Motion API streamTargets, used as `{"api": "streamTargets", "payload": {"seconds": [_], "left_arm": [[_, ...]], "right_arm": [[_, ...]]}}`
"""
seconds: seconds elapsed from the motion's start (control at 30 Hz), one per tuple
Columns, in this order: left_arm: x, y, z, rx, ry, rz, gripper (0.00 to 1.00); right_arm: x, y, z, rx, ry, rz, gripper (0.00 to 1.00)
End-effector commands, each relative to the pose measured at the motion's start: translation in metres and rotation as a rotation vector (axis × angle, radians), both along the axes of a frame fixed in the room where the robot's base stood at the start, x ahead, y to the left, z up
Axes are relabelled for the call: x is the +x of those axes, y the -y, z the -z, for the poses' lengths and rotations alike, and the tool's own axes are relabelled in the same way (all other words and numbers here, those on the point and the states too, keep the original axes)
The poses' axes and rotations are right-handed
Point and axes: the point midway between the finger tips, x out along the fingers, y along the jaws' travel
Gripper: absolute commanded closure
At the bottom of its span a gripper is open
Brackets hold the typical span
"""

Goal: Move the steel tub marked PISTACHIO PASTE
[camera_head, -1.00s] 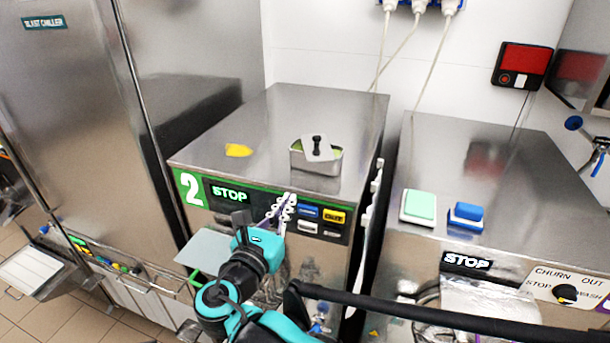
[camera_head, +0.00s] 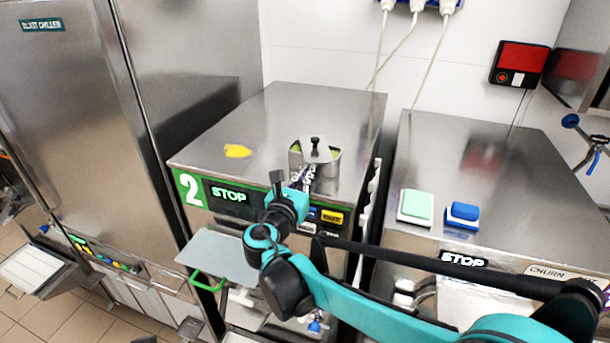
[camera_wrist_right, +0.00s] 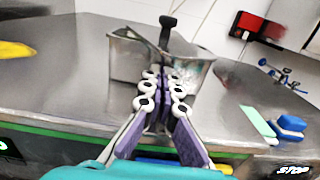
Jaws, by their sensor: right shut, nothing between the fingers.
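A steel tub (camera_head: 328,175) stands on top of the machine numbered 2, near its front right. Its grey lid (camera_head: 316,150) with a black knob sits askew, and a green content shows at the rim. No PISTACHIO PASTE marking is legible. My right gripper (camera_head: 301,178) is at the tub's front side. In the right wrist view its purple fingers with white pads (camera_wrist_right: 163,90) are closed together and empty, in front of the tub (camera_wrist_right: 128,62). I cannot tell whether they touch it. My left gripper is not in view.
A yellow piece (camera_head: 237,151) lies on the machine top (camera_head: 240,120), left of the tub. A second steel machine (camera_head: 480,160) with green (camera_head: 416,205) and blue (camera_head: 464,213) blocks stands right, across a narrow gap. A grey shelf (camera_head: 220,255) juts out in front.

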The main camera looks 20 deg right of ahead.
Motion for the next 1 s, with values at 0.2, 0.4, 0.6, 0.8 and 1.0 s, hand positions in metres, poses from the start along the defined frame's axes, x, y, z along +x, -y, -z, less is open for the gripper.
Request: {"api": "streamTargets", "payload": {"seconds": [0.2, 0.4, 0.6, 0.8, 1.0], "left_arm": [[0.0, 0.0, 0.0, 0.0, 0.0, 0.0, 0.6], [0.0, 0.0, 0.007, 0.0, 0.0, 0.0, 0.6], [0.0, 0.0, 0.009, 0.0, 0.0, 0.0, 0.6], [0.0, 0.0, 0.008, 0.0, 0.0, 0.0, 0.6], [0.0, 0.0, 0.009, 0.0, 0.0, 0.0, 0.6]], "right_arm": [[0.0, 0.0, 0.0, 0.0, 0.0, 0.0, 1.0], [0.02, 0.015, 0.002, 0.0, 0.0, 0.004, 1.0], [0.031, 0.022, 0.0, 0.0, 0.0, 0.001, 1.0], [0.031, 0.022, 0.0, 0.0, 0.0, 0.0, 1.0], [0.03, 0.021, 0.0, 0.0, 0.0, 0.0, 1.0]]}}
